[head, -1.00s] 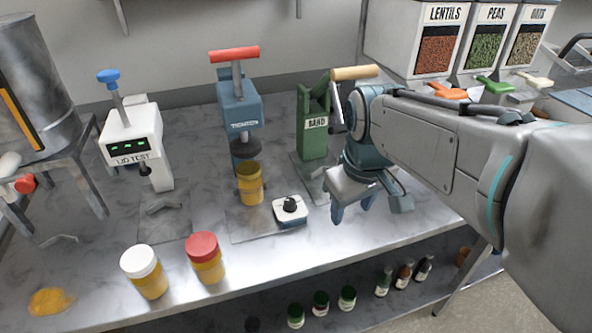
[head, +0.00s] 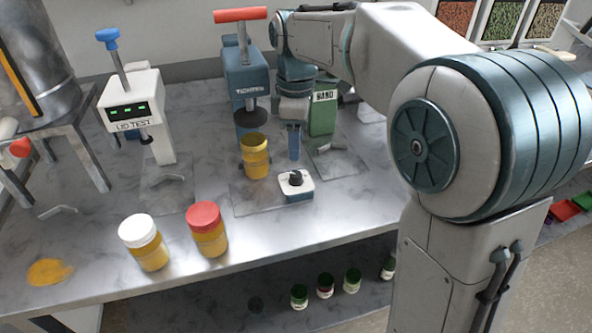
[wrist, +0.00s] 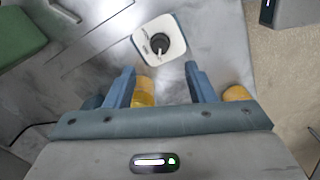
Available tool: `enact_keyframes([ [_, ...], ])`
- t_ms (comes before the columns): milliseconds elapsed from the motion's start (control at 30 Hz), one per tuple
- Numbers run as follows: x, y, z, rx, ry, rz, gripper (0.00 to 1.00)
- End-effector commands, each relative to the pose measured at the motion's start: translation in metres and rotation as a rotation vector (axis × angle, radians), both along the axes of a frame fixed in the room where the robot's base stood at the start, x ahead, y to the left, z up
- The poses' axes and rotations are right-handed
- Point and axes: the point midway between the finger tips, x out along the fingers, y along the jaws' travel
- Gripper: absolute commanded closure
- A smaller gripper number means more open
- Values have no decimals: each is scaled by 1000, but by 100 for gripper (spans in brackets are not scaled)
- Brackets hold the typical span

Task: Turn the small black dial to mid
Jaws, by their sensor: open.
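The small black dial (head: 296,178) stands on top of a small white box with a blue base (head: 297,193), on the steel bench. In the wrist view the dial (wrist: 159,43) sits in the middle of the box's white face, with a pale pointer mark towards the picture's bottom. The markings around it are too small to read. My gripper (head: 294,158) points down just behind the box in the head view. In the wrist view my gripper (wrist: 159,68) is open and empty, and the dial lies beyond the fingertips, not between them.
An open yellow jar (head: 256,163) stands left of the box under the blue tightening press (head: 245,83). A green press (head: 322,113) stands behind my gripper. A white-lidded jar (head: 144,241) and a red-lidded jar (head: 207,231) stand near the front edge. The lid tester (head: 132,115) is at left.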

Motion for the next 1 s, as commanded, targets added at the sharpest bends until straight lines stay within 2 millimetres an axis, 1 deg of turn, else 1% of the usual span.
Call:
enact_keyframes([
  [33,-1,0,-14,-2,3,0,51],
  [200,-1,0,-48,-1,3,0,51],
  [300,-1,0,-64,-1,2,0,51],
  [400,0,0,-74,0,1,0,51],
  [567,0,0,-83,0,0,-1,51],
  [833,0,0,-83,0,-1,-1,51],
  [867,0,0,-83,0,-1,-1,59],
  [900,0,0,-83,0,-1,-1,70],
  [1000,0,0,-83,0,-1,-1,95],
])
